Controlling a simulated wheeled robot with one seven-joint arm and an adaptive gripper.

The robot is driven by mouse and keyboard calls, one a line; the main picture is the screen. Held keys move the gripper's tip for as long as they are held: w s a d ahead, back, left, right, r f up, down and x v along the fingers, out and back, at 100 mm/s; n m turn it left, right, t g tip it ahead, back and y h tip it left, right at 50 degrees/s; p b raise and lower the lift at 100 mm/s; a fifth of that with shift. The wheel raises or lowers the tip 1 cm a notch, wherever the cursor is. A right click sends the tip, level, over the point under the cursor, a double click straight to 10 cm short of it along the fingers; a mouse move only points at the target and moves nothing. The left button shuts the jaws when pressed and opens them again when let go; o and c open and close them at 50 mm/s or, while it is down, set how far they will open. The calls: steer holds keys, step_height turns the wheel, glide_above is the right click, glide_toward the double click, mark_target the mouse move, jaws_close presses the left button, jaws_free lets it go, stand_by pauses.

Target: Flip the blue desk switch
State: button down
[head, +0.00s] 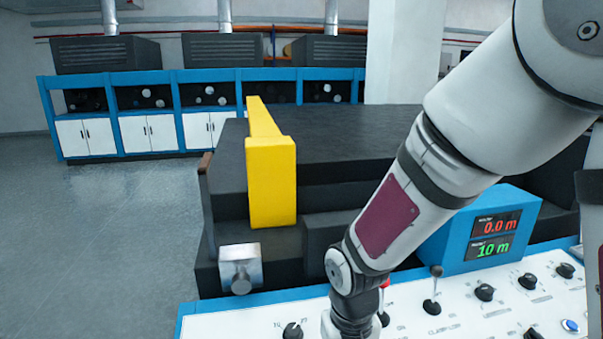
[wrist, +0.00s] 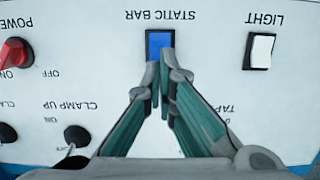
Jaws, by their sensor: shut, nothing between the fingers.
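In the wrist view, the blue switch (wrist: 160,43) sits in a dark frame on the white panel, by the upside-down label "STATIC BAR". My gripper (wrist: 164,72) is shut and empty. Its fingertips are at the lower edge of the blue switch and overlap it in the picture; I cannot tell whether they touch it. In the head view, my arm reaches down to the white control panel (head: 263,322), and the gripper and the blue switch under it are hidden or out of frame.
In the wrist view, a white LIGHT switch (wrist: 260,51) is to the right, a red POWER knob (wrist: 15,54) to the left, and a CLAMP UP lever (wrist: 75,137) lower left. In the head view, a blue display box (head: 462,232) stands behind the panel, near a lever (head: 433,290).

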steer(key=shift+f+b, duration=0.7)
steer(key=shift+f, duration=0.45)
stand_by(0.8)
steer(key=shift+r, duration=0.1)
steer(key=shift+r+p, duration=1.8)
steer(key=shift+r, duration=0.55)
steer(key=shift+r+p, duration=0.7)
steer(key=shift+r, duration=0.4)
steer(key=shift+r, duration=0.1)
steer(key=s+d+r+t, duration=0.2)
steer(key=s+d+r, duration=0.1)
steer(key=r, duration=0.4)
steer(key=s+d+r+m+t, duration=0.1)
steer(key=s+d+r, duration=0.3)
steer(key=s+r, duration=0.2)
steer(key=s+d+r+m+t, duration=0.1)
steer(key=s+d+r, duration=0.3)
steer(key=r, duration=0.4)
steer(key=shift+s+d+r+t, duration=0.25)
steer(key=shift+r+t, duration=0.1)
steer(key=shift+t, duration=0.45)
